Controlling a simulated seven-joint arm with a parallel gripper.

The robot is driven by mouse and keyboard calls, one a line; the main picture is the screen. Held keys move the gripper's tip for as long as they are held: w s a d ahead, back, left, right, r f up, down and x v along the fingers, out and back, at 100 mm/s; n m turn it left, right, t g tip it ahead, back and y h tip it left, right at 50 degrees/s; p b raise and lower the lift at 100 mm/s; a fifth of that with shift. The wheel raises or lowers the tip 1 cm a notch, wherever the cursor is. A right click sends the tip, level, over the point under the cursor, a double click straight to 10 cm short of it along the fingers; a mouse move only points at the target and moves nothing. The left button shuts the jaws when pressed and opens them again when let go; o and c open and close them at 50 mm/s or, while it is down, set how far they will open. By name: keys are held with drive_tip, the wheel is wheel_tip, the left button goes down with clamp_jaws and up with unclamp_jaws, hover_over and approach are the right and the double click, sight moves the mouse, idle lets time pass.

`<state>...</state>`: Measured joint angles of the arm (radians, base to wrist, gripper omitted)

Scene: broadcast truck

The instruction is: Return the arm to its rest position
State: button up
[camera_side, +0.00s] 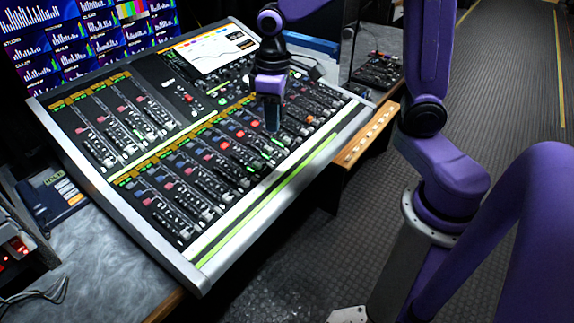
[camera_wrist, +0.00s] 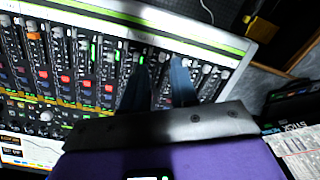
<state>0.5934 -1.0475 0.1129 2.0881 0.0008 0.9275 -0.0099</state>
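My gripper (camera_side: 272,128) is over the right half of a large mixing console (camera_side: 220,262), pointing down at its rows of faders and buttons. In the wrist view my gripper (camera_wrist: 160,62) shows two dark blue fingers with a gap between them, and nothing is held there. The console's channel strips (camera_wrist: 75,60) lie beyond the fingertips. I cannot tell whether the tips touch the panel. My arm is purple, bent over the console from the right.
Monitors with bar graphs (camera_side: 90,40) stand behind the console. A desk phone (camera_side: 55,197) sits at its left. A wooden strip (camera_side: 368,137) lies along its right side. Another small control panel (camera_side: 378,70) is at the back right. The floor (camera_side: 500,100) at right is open.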

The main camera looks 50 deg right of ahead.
drive_tip(key=s+n, duration=0.7)
drive_tip(key=s, duration=1.4)
drive_tip(key=shift+s, duration=0.15)
